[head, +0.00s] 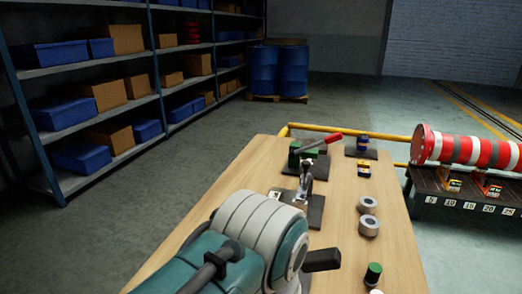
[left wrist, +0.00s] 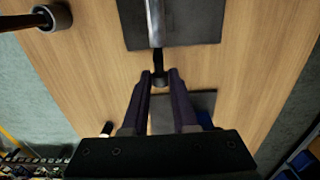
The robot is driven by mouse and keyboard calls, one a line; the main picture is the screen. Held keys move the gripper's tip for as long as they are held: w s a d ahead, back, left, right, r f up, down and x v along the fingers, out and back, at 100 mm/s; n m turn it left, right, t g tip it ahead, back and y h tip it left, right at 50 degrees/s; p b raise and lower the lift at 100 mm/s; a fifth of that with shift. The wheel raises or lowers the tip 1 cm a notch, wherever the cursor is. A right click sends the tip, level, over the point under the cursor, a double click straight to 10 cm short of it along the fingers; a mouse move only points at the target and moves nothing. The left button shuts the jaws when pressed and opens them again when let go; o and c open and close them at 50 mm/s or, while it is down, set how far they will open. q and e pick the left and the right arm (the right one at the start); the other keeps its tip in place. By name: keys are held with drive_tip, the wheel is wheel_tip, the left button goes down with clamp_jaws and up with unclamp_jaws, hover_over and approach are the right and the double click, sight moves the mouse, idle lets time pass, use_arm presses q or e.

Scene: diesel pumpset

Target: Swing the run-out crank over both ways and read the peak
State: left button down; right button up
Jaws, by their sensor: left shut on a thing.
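In the left wrist view, a silver bar (left wrist: 154,25) runs over a dark plate (left wrist: 198,30) on the wooden table; I take it for the run-out crank. My left gripper (left wrist: 159,82) is shut on the dark end piece (left wrist: 160,76) of this bar. In the head view my left arm fills the front and hides part of the table; I cannot make out the fingertips there. A metal device (head: 305,180) stands on a dark plate (head: 315,212) beyond my arm. I cannot read any peak value. My right gripper does not show.
On the table (head: 335,190) are a green block (head: 309,156) with a red handle (head: 322,142), two grey rings (head: 368,228) and a green-topped cylinder (head: 373,272). A red-and-white striped cylinder (head: 470,150) lies at right. Shelves (head: 140,100) stand at left.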

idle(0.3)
use_arm(q)
drive_tip(key=shift+w+a+r+h+p, duration=0.15)
drive_tip(key=shift+a+h+p, duration=0.25)
drive_tip(key=shift+h+p, duration=0.2)
drive_tip(key=shift+w+a+f+g+h+b, duration=0.15)
drive_tip(key=shift+a+f+g+h+b, duration=0.25)
drive_tip(key=shift+h, duration=0.5)
drive_tip(key=shift+w+a+f+g+h+b, duration=0.2)
drive_tip(key=shift+a+g+h+b, duration=0.25)
drive_tip(key=shift+h, duration=0.45)
drive_tip(key=shift+w+a+f+g+h+b, duration=0.15)
drive_tip(key=shift+a+f+g+h+b, duration=0.1)
drive_tip(key=shift+a+h+b, duration=0.5)
drive_tip(key=shift+d, duration=0.15)
drive_tip(key=c, duration=0.7)
unclamp_jaws()
drive_tip(key=shift+r+h, duration=0.1)
drive_tip(key=shift+h, duration=0.15)
